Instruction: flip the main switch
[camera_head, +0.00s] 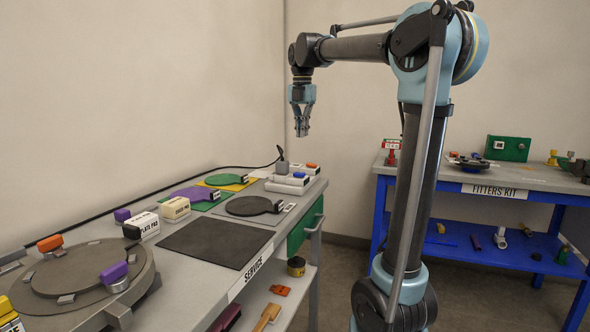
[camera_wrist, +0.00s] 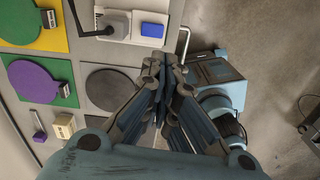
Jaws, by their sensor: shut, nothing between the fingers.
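My gripper (camera_head: 301,133) hangs fingers down in the air above the far right end of the service cart. Its fingers are shut with nothing between them; they also show in the wrist view (camera_wrist: 170,72). A grey block with a dark upright lever (camera_head: 281,165) stands at the cart's back right and may be the main switch; I cannot tell for sure. It also appears in the wrist view (camera_wrist: 116,23), above and left of the fingertips and apart from them. A green box with a white face (camera_head: 508,148) on the far bench is another switch-like thing.
Pale blocks with blue and orange buttons (camera_head: 290,184) sit near the lever. Round plates, including a purple one (camera_head: 192,193), and a dark mat (camera_head: 215,241) cover the cart. A handle (camera_head: 318,226) juts from its right side. A blue-framed bench (camera_head: 480,179) stands right.

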